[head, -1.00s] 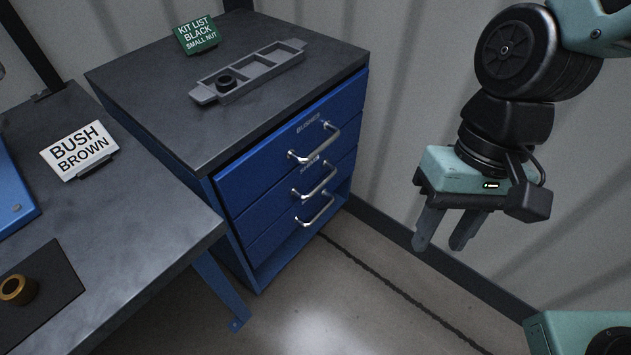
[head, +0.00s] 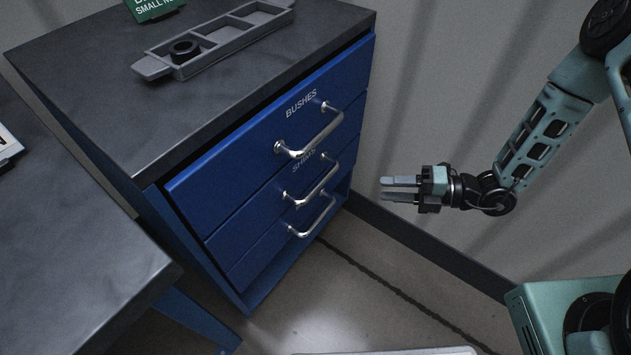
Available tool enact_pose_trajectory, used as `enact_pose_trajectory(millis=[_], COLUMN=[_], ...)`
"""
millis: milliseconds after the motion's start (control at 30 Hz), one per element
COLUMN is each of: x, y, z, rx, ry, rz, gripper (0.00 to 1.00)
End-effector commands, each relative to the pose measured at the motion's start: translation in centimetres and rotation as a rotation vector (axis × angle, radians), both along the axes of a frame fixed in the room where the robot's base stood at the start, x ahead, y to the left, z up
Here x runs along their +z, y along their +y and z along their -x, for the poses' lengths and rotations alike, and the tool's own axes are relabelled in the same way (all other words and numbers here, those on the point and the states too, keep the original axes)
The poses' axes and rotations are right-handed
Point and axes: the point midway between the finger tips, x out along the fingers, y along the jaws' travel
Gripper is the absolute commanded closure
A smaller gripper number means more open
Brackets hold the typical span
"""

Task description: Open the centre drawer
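The blue drawer cabinet (head: 158,215) has three stacked drawers with silver bar handles. The centre drawer (head: 250,218) is the middle one; its label seems to read SHIMS and is partly hidden behind the top handle. The top drawer (head: 235,158) is labelled BUSHES, and the bottom drawer (head: 262,258) sits below. My gripper (head: 384,189) is open and empty, right of the cabinet, fingers pointing left toward the handles. It looks apart from them.
On the dark cabinet top (head: 85,75) lie a grey compartment tray (head: 225,45) with a black nut (head: 185,50) and a green sign (head: 152,8). A dark workbench (head: 65,250) stands at the left. A corrugated wall (head: 440,90) is behind my arm.

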Motion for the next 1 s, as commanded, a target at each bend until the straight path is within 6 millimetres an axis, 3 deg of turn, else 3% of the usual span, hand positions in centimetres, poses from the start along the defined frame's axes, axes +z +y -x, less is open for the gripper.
enact_pose_trajectory(millis=[100, 267, 1000], x=[-1.6, -1.9, -4.5], y=[-0.7, 0.4, 13.9], z=[-0.4, -0.8, -4.3], rx=[-0.065, -0.072, -0.067], ry=[0.059, 0.069, 0.063], rz=[-0.016, -0.019, -0.017], gripper=[0.62, 0.62, 0.62])
